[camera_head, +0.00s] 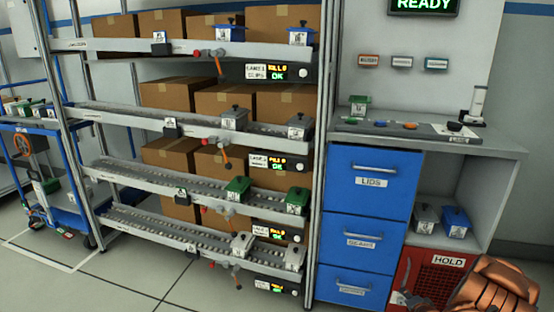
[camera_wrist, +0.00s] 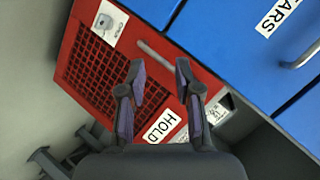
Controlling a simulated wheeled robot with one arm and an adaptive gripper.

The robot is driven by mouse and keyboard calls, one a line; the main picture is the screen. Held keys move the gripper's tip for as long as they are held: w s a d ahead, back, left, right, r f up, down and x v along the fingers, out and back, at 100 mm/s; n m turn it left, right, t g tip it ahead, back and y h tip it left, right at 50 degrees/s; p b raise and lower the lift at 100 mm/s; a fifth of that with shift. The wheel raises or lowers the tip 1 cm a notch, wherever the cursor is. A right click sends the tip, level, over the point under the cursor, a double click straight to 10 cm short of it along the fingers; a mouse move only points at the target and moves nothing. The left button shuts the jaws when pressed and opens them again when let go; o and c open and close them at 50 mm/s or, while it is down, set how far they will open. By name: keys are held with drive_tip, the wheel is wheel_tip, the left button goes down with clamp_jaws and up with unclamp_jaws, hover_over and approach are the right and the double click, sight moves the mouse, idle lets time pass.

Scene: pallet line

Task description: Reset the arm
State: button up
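My gripper (camera_wrist: 160,78) shows in the wrist view with its two dark fingers apart and nothing between them. It is in front of the red HOLD bin (camera_wrist: 88,58), which has a dark grille and a grey bar. In the head view, the orange part of my arm is at the lower right, in front of the HOLD bin (camera_head: 432,277) and covering part of it. The gripper itself cannot be made out in the head view.
A blue drawer unit (camera_head: 370,182) stands left of the HOLD bin, under a grey counter (camera_head: 490,142) with small items. A grey and a blue bin (camera_head: 456,222) sit on the shelf above HOLD. A roller rack (camera_head: 190,125) and blue cart (camera_head: 40,125) stand left. Front-left floor is clear.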

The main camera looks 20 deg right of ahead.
drive_tip(key=w+a+r+n+g+y+p, duration=0.1)
drive_tip(key=w+a+r+n+g+p, duration=0.15)
drive_tip(key=a+r, duration=0.4)
drive_tip(key=w+a+r+n+g+y+p, duration=0.1)
drive_tip(key=w+a+r+n+p, duration=0.2)
drive_tip(key=r, duration=0.7)
drive_tip(key=s+a+r+n+g+p, duration=0.1)
drive_tip(key=s+a+r+p, duration=0.2)
drive_tip(key=a+r+p, duration=0.35)
drive_tip(key=s+a+r+n+g+p, duration=0.25)
drive_tip(key=a+r, duration=0.45)
drive_tip(key=r, duration=0.5)
drive_tip(key=s+a+r+n+g+y+p, duration=0.1)
drive_tip(key=s+a+r+n+g+p, duration=0.2)
drive_tip(key=s+a+r+p, duration=0.4)
drive_tip(key=s+a+r+n+g+y+p, duration=0.1)
drive_tip(key=s+a+r+n+g+p, duration=0.2)
drive_tip(key=s+a+r, duration=1.4)
drive_tip(key=s+r+n+p, duration=0.1)
drive_tip(key=s+r+p, duration=0.2)
drive_tip(key=s, duration=0.5)
drive_tip(key=shift+a+y+p, duration=0.3)
drive_tip(key=shift+p, duration=0.5)
drive_tip(key=shift+s, duration=0.1)
